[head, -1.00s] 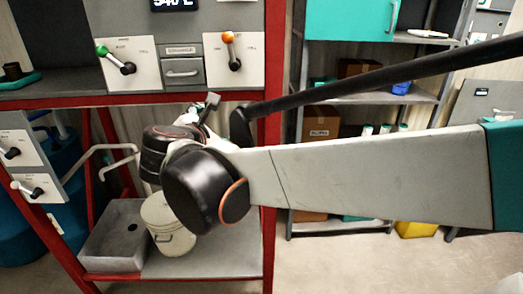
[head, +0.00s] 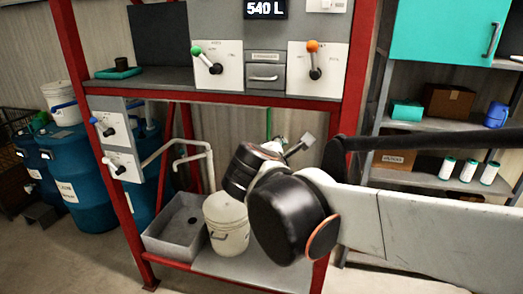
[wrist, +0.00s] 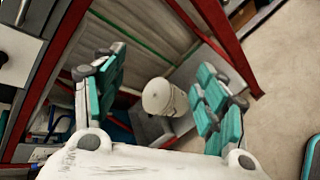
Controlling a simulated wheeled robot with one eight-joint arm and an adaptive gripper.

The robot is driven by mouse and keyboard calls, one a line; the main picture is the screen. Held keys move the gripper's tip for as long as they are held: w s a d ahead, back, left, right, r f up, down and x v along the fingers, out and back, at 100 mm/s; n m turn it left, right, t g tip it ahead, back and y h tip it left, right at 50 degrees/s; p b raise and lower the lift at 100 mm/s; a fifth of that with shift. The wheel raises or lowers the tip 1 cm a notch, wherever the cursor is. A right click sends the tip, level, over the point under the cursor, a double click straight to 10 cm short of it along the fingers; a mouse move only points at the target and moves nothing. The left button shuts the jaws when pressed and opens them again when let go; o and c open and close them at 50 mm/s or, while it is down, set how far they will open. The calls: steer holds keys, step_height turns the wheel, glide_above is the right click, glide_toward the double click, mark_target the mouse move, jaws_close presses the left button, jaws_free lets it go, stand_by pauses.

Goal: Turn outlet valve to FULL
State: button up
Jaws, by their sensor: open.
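Four lever valves show in the head view, their labels too small to read, so I cannot tell which is the outlet valve. The green-knobbed lever (head: 208,60) points up-left and the orange-knobbed lever (head: 315,60) points up, on white upper panels. The blue-handled lever (head: 103,127) and white-handled lever (head: 115,166) point up-left on the left post's side panels. In the wrist view my gripper (wrist: 162,68) has its teal fingers spread wide with nothing held, apart from any lever. In the head view my arm mostly hides it.
A red frame (head: 131,218) carries the panels. A white bucket (head: 227,222) and grey basin (head: 172,228) stand on its lower shelf. A display (head: 266,9) reads 540 L. Blue drums (head: 75,165) stand left; a stocked shelf unit (head: 440,123) stands right. Floor shows at front left.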

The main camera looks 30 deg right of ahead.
mark_target(314, 60)
steer(key=c, duration=0.5)
steer(key=shift+w+r, duration=0.15)
steer(key=shift+r, duration=0.1)
steer(key=c, duration=0.4)
steer(key=w+d+r+t+h+p, duration=0.1)
steer(key=w+r+p, duration=0.2)
steer(key=r, duration=0.3)
steer(key=w+d+r+m+t+h+p, duration=0.1)
steer(key=w+d+r+p, duration=0.1)
steer(key=w+r+p, duration=0.2)
steer(key=w+d+r+t+h+p, duration=0.1)
steer(key=w+d+r+t+p, duration=0.1)
steer(key=w+r, duration=0.5)
step_height(314, 60, up, 2)
steer(key=shift+w+r+m+h+p, duration=0.15)
steer(key=shift+m+h+p, duration=0.25)
steer(key=shift+p, duration=0.35)
jaws_close()
steer(key=w+d+p, duration=0.1)
steer(key=w+d, duration=0.1)
steer(key=d, duration=0.1)
steer(key=w+d+r+p, duration=0.1)
steer(key=w+d, duration=0.1)
steer(key=d, duration=0.1)
steer(key=w+d+r+p, duration=0.1)
steer(key=w+d, duration=0.1)
steer(key=d, duration=0.2)
steer(key=shift+d+p, duration=0.1)
steer(key=shift+p, duration=0.2)
steer(key=shift+s, duration=0.1)
